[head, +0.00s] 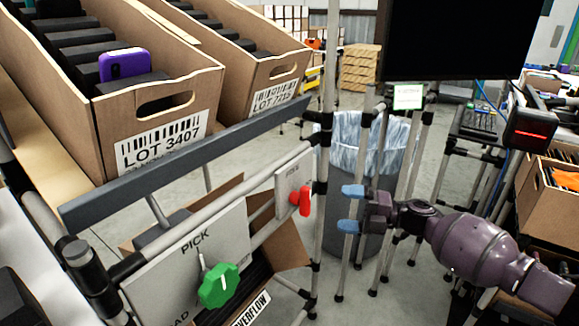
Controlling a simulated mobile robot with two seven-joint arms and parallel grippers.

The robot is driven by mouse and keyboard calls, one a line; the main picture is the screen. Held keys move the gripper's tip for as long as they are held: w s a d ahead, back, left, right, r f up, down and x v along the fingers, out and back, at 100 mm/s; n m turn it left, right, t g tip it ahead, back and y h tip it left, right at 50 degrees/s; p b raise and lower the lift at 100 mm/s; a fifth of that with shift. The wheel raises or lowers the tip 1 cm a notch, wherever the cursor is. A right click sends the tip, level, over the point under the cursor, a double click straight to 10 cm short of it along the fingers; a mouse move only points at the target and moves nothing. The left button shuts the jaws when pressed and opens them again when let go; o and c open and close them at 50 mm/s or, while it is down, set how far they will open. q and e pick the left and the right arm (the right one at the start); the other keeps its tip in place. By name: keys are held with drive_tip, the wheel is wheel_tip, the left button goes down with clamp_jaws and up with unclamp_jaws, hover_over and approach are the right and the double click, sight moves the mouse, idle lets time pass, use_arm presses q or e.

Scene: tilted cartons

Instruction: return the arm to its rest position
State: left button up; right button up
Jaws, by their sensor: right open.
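My right gripper (350,208) comes in from the right on a purple-grey arm. Its two blue fingertips are spread apart with nothing between them. It is in the air in front of a grey bin, just right of a red knob on the rack. The forearm reaches off the right edge of the picture. My left gripper is not seen in the head view.
A tilted carton marked LOT 3407 (165,140) holds dark items and a purple one (124,65). The LOT 7215 carton (272,95) is beside it. Below are a green knob (219,286), the red knob (301,198) and rack pipes. The lined bin (372,145) stands behind my gripper.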

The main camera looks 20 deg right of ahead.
drive_tip(key=s+a+f+m+t+h, duration=0.3)
drive_tip(key=s+f+m+h, duration=0.2)
drive_tip(key=s+f+m, duration=0.55)
drive_tip(key=s+a+f+m+t+h, duration=0.35)
drive_tip(key=s+f+m, duration=0.4)
drive_tip(key=s, duration=0.55)
drive_tip(key=s+d+m+g+h, duration=0.1)
drive_tip(key=s+m+g+h, duration=0.75)
drive_tip(key=s, duration=1.15)
use_arm(q)
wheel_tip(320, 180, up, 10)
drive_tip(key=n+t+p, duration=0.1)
drive_tip(key=p, duration=1.1)
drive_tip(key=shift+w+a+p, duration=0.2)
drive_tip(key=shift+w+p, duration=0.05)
drive_tip(key=shift+p, duration=0.15)
use_arm(e)
wheel_tip(320, 180, up, 10)
drive_tip(key=m+t+y, duration=0.1)
drive_tip(key=m+t, duration=0.1)
drive_tip(key=t, duration=0.2)
drive_tip(key=shift+w+d+f, duration=0.25)
drive_tip(key=shift+w+d, duration=0.05)
drive_tip(key=shift+d, duration=0.15)
drive_tip(key=shift+f+m, duration=0.15)
drive_tip(key=shift+m, duration=0.1)
